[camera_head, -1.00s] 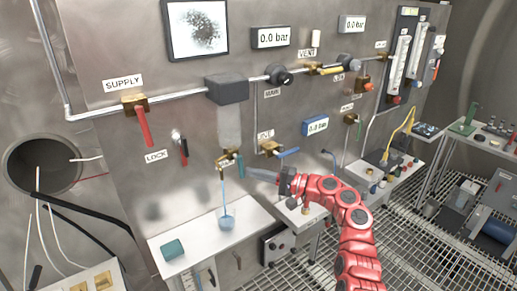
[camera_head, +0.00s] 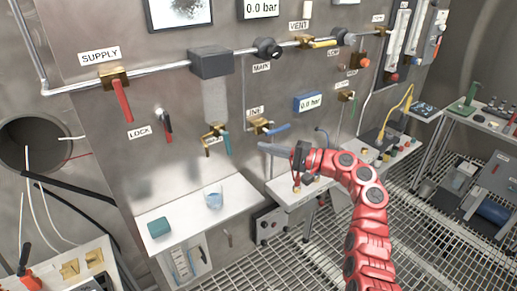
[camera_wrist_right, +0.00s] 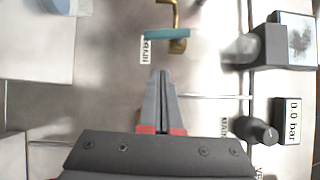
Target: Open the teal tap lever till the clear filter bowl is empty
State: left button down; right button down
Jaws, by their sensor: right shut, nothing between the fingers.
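The teal tap lever (camera_head: 226,143) hangs down from its brass tap on the steel panel. It also shows in the wrist view (camera_wrist_right: 180,34), ahead of the fingers. The clear filter bowl (camera_head: 215,98) hangs below a dark grey block (camera_head: 210,62); it looks pale, and no liquid level can be made out. A beaker (camera_head: 214,198) with some blue liquid stands on the white shelf below the tap. No stream shows. My right gripper (camera_head: 262,147) is shut and empty, right of the lever and apart from it. It also shows in the wrist view (camera_wrist_right: 161,75).
A brass valve with a blue lever (camera_head: 276,129) is just above my right fingertips. A teal block (camera_head: 159,228) lies on the white shelf (camera_head: 183,215). The SUPPLY valve's red lever (camera_head: 122,100) hangs further left. A small white shelf (camera_head: 290,190) lies below my right gripper.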

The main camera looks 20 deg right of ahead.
jog(key=b+v, duration=0.1)
jog(key=v, duration=0.4)
jog(key=shift+s+d+r, duration=0.15)
jog(key=shift+s+d, duration=0.15)
jog(key=shift+s, duration=0.05)
jog(key=shift+d, duration=0.1)
